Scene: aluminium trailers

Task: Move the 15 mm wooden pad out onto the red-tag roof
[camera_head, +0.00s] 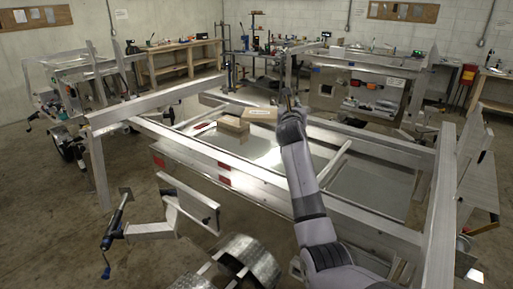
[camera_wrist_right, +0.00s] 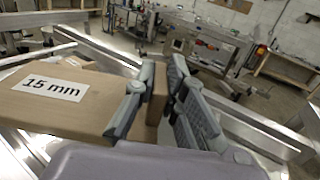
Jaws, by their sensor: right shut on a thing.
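The wooden pad (camera_head: 262,114) is a flat light-brown board with a white label. In the right wrist view the pad (camera_wrist_right: 50,98) reads "15 mm" and lies to the left of the fingers. My right gripper (camera_head: 289,98) is at the pad's right end, above the trailer frame. In the wrist view the right gripper (camera_wrist_right: 156,100) is shut on an upright wooden part at the pad's end. A small red mark (camera_head: 204,126) shows on a pale panel inside the frame; I cannot tell whether it is the red tag. My left gripper is out of view.
Brown wooden blocks (camera_head: 232,125) sit just left of and below the pad. Aluminium rails (camera_head: 200,146) and uprights (camera_head: 440,190) surround the panels. Another trailer (camera_head: 85,75) stands at the back left. Cluttered workbenches (camera_head: 180,60) line the back wall.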

